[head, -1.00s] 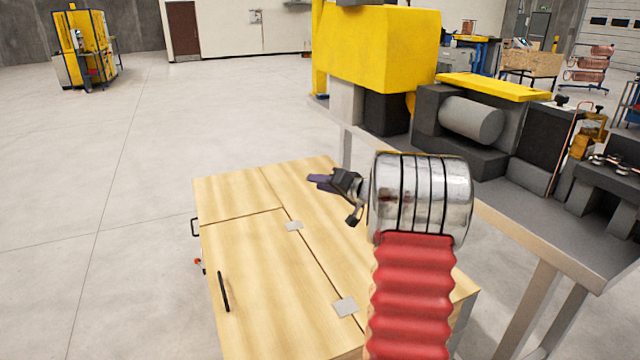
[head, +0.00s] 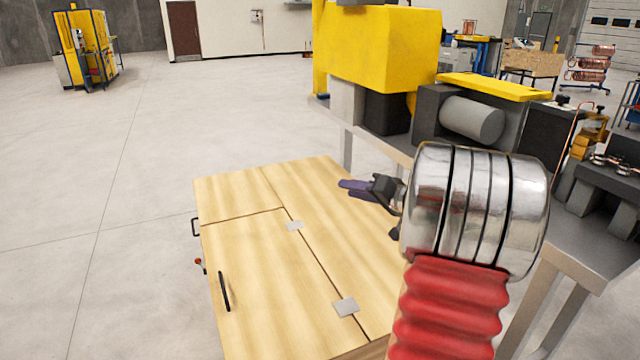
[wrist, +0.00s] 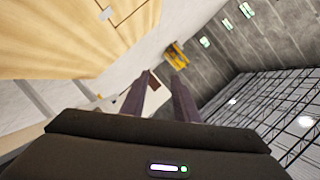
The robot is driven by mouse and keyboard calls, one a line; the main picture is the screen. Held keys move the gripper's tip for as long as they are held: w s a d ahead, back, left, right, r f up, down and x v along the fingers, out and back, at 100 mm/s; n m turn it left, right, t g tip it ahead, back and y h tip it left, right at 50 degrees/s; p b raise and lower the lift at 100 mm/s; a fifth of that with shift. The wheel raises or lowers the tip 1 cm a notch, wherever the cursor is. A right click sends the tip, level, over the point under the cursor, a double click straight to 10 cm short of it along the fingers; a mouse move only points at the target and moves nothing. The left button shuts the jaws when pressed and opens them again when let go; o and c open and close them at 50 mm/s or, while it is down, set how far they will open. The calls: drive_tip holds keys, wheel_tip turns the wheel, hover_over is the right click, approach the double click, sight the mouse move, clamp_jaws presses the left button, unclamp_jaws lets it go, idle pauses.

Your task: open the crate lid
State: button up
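The wooden crate (head: 325,215) stands on the floor in front of me. Its lid (head: 262,275) is the left front panel and lies flat and shut. A black bar handle (head: 223,291) is near the lid's left edge, and grey hinges (head: 345,307) line its right edge. My gripper (head: 345,190) is above the right part of the crate top, well away from the handle, pointing left. In the wrist view its two purple fingers (wrist: 162,78) are apart with nothing between them. The crate top (wrist: 60,35) shows at the upper left there.
A bench with a yellow and grey machine (head: 380,50) stands behind and right of the crate. The bench's metal leg (head: 525,310) is close to my arm. A black side handle (head: 194,227) and a red-tipped part (head: 198,262) stick out at the crate's left. The floor left is clear.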

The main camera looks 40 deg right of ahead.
drive_tip(key=shift+w+a+r, duration=0.1)
drive_tip(key=shift+a, duration=0.3)
drive_tip(key=shift+c, duration=1.4)
drive_tip(key=a+n+y, duration=0.1)
drive_tip(key=a, duration=0.3)
drive_tip(key=w+a+g+y, duration=0.1)
drive_tip(key=a, duration=0.4)
drive_tip(key=a+n+g+y, duration=0.1)
drive_tip(key=a, duration=0.3)
drive_tip(key=shift+w+a+r+n, duration=0.3)
drive_tip(key=shift+w+a+r, duration=0.05)
drive_tip(key=shift+w, duration=0.05)
clamp_jaws()
drive_tip(key=s+a+f+n+g, duration=0.15)
drive_tip(key=s+a+g, duration=0.3)
drive_tip(key=a, duration=0.85)
drive_tip(key=s+a+f+n+g, duration=0.1)
drive_tip(key=s+a+n+g, duration=0.35)
drive_tip(key=a, duration=0.75)
drive_tip(key=s+a+h, duration=0.1)
drive_tip(key=s+a, duration=0.1)
drive_tip(key=s, duration=0.4)
drive_tip(key=s+a+f+n+t+h, duration=0.1)
drive_tip(key=s+a+h, duration=0.1)
drive_tip(key=s, duration=0.5)
drive_tip(key=shift+s+a+f+t, duration=0.2)
drive_tip(key=shift+s+f+t, duration=0.05)
drive_tip(key=shift+f+t, duration=0.05)
